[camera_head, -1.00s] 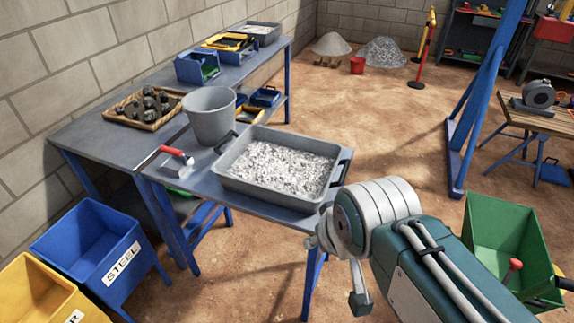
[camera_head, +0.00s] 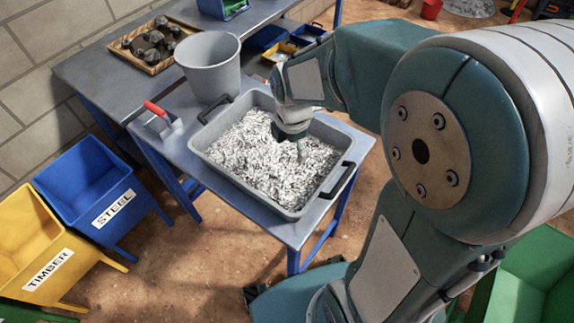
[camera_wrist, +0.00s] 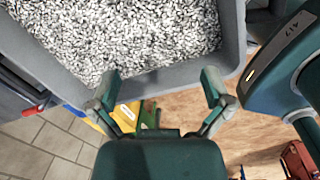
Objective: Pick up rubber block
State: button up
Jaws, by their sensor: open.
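I cannot make out a rubber block in either view. A grey tray (camera_head: 240,189) full of pale grey chips (camera_head: 262,150) lies on the table's near end, and its wall also shows in the wrist view (camera_wrist: 168,79). In the head view my gripper (camera_head: 300,150) points down over the chips, its tips small and partly hidden. In the wrist view its two fingers (camera_wrist: 160,85) are spread wide with nothing between them, one on each side of the tray wall's middle part. I cannot tell whether the tips touch the chips.
A wooden tray of dark rocks (camera_head: 150,45) is behind. Blue STEEL (camera_head: 75,185) and yellow TIMBER (camera_head: 22,235) bins are left; a green bin (camera_head: 535,285) is right.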

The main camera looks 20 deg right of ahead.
aim_at(289, 175)
jog(key=f+n, duration=0.1)
jog(key=w+f+n, duration=0.1)
jog(key=f, duration=0.1)
jog(key=f+n+g, duration=0.1)
jog(key=n, duration=0.1)
jog(key=shift+w+a+f, duration=0.25)
jog(key=shift+w, duration=0.05)
jog(key=f, duration=0.5)
jog(key=shift+d+f, duration=0.15)
jog(key=shift+d, duration=0.25)
jog(key=f, duration=0.5)
jog(key=shift+s+a+f, duration=0.1)
jog(key=shift+a, duration=0.15)
jog(key=shift+d, duration=0.1)
jog(key=c, duration=1)
